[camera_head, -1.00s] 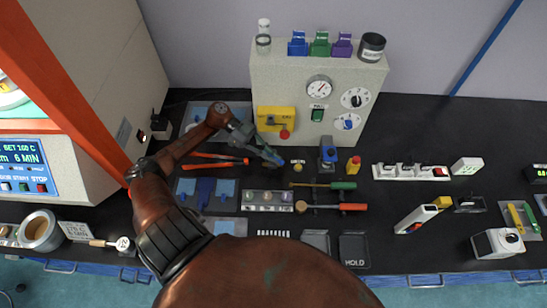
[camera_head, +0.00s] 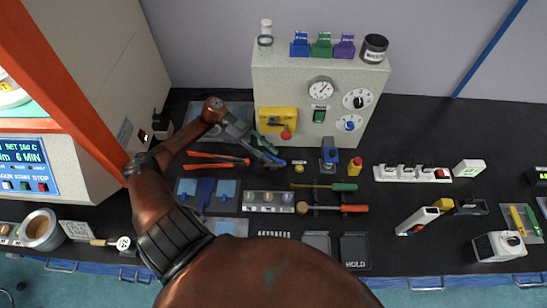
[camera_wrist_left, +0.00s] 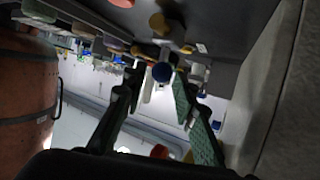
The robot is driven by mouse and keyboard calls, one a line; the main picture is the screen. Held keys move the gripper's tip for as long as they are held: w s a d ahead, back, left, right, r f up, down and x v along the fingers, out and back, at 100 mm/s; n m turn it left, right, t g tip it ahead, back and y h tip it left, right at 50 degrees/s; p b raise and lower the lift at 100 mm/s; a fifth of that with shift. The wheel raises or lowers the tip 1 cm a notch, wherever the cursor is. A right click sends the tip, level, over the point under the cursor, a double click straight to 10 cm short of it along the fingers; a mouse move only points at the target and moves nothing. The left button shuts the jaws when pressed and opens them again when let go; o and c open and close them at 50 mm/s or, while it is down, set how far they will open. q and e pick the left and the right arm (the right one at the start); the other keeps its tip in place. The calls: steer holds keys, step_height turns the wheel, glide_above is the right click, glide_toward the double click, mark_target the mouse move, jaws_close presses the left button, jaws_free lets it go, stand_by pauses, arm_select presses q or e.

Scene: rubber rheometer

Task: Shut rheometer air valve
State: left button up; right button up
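A blue-and-grey fitting (camera_head: 329,155) stands upright on the bench in front of the pale instrument box; it may be the air valve, but I cannot read a label that settles it. A yellow unit with a red knob (camera_head: 277,119) is on the box's front. My left gripper (camera_head: 283,151) is left of the blue fitting, in front of the yellow unit, apart from the fitting. In the left wrist view its two fingers (camera_wrist_left: 157,82) stand apart, with a round blue part (camera_wrist_left: 162,72) seen between them. No grip on anything shows. My right gripper is out of view.
The pale instrument box (camera_head: 285,82) with gauges stands behind. A small yellow-and-red bottle (camera_head: 355,167) and handled tools (camera_head: 330,209) lie near the fitting. The power strip (camera_head: 412,173) is at right.

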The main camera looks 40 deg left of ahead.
arm_select(q)
steer(key=v, duration=0.9)
